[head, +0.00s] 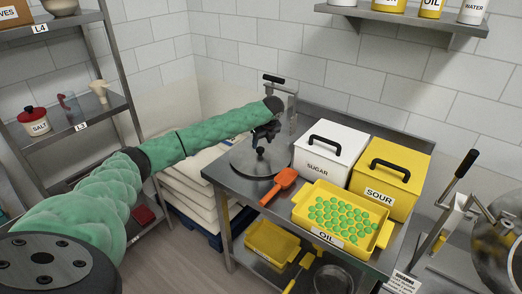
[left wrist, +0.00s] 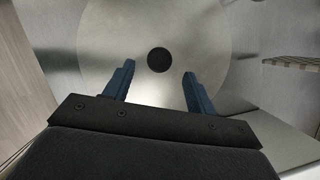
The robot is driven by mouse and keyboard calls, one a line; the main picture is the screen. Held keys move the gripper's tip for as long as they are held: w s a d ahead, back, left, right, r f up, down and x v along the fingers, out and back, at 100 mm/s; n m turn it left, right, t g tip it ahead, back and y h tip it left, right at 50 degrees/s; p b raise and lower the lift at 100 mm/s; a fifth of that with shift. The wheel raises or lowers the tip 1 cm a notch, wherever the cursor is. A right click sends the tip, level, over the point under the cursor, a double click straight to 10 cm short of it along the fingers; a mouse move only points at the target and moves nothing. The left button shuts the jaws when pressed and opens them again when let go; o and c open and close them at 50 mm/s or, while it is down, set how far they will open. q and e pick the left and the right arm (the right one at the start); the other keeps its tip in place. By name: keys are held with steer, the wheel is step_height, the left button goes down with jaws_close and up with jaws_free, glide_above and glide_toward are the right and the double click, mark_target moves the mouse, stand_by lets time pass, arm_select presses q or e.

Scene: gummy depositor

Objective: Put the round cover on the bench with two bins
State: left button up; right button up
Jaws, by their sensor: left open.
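The round cover (head: 247,163) is a flat grey metal disc. It lies at the left end of the steel bench (head: 222,182) with the two bins, beside the white SUGAR bin (head: 318,166) and the yellow SOUR bin (head: 392,187). My left gripper (head: 262,148) is over the disc, pointing down, open and empty. In the left wrist view the cover (left wrist: 205,35) fills the middle, and its dark round knob (left wrist: 159,60) shows between the tips of the two blue fingers (left wrist: 160,72). I cannot tell how high the fingertips are above the disc. My right gripper is out of view.
A post with a dark handle (head: 274,79) stands behind the cover. White sacks (head: 190,172) are stacked left of the bench. A kettle machine (head: 495,240) stands at right.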

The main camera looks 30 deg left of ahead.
arm_select(q)
steer(key=b+v, duration=0.1)
steer(key=v, duration=0.5)
steer(key=shift+r, duration=0.25)
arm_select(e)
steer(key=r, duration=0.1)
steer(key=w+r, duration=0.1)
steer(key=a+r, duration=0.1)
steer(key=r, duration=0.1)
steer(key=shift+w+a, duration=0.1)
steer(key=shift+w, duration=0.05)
arm_select(q)
steer(key=shift+s+d, duration=0.1)
